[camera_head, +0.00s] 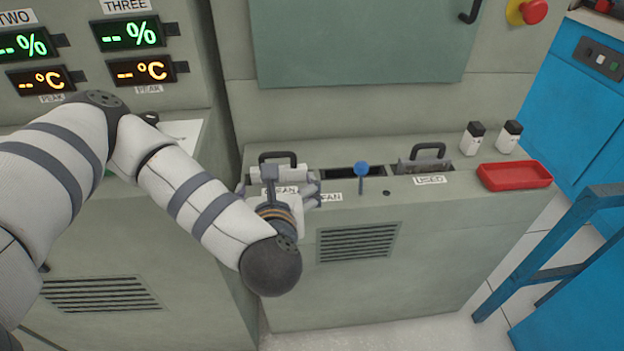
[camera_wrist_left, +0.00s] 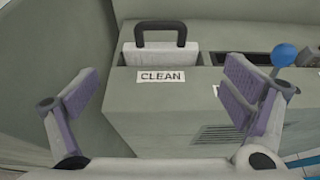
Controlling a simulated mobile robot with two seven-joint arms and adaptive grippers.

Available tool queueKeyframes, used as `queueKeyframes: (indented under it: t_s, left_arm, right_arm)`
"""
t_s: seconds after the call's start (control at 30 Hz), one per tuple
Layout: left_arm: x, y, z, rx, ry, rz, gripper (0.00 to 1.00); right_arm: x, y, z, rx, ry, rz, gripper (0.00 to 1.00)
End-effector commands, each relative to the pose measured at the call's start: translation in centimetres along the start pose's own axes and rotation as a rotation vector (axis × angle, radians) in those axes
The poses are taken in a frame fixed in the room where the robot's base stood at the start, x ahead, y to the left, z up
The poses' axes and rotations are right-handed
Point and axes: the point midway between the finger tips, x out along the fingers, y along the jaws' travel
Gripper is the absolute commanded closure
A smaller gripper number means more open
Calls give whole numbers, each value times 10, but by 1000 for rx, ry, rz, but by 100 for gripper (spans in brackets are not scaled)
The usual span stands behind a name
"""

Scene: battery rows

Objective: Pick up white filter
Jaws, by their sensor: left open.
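The white filter (camera_wrist_left: 160,54) with a dark handle (camera_wrist_left: 160,28) sits in a slot behind a CLEAN label in the left wrist view. In the head view the white filter (camera_head: 294,173) is partly hidden behind my left gripper (camera_head: 282,185). My left gripper (camera_wrist_left: 166,88) is open and empty, its purple pads spread to either side of the label, in front of the filter and apart from it. A second filter (camera_head: 420,166) with a dark handle stands in the USED slot to the right. My right gripper is out of view.
A blue-knobbed lever (camera_head: 362,170) stands between the two slots, by a dark opening. A red tray (camera_head: 514,176) and two small white containers with black tops (camera_head: 473,138) (camera_head: 509,136) are at the right. A wall (camera_wrist_left: 60,60) rises close on the left.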

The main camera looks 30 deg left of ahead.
Motion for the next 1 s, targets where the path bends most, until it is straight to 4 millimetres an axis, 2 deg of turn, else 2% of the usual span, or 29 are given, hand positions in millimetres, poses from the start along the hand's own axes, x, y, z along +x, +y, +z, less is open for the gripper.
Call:
queueKeyframes:
  t_s: [0.03, 0.13, 0.3, 0.43, 0.57, 0.7, 0.93, 0.97, 1.0]
  left_arm:
    - [9, 2, -10, -4, 13, 11, 6]
    - [27, 3, -17, 0, 20, 12, 6]
    - [59, 1, -4, -4, 3, 7, 6]
    - [72, 0, 0, -4, 0, 4, 6]
    - [96, -2, 10, -5, -2, 5, 6]
    - [117, -2, 9, -2, 2, 3, 6]
    - [120, -2, 10, -2, 1, 0, 6]
    - [120, -2, 10, -2, 1, 0, 11]
    - [120, -2, 10, -2, 1, 0, 20]
  right_arm:
    - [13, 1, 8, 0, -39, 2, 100]
    - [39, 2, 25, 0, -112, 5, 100]
    - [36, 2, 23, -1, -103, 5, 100]
    - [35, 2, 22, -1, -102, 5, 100]
    - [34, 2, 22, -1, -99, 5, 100]
    - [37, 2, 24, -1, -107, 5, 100]
    - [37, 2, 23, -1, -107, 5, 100]
    - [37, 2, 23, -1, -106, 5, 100]
    - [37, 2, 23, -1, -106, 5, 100]
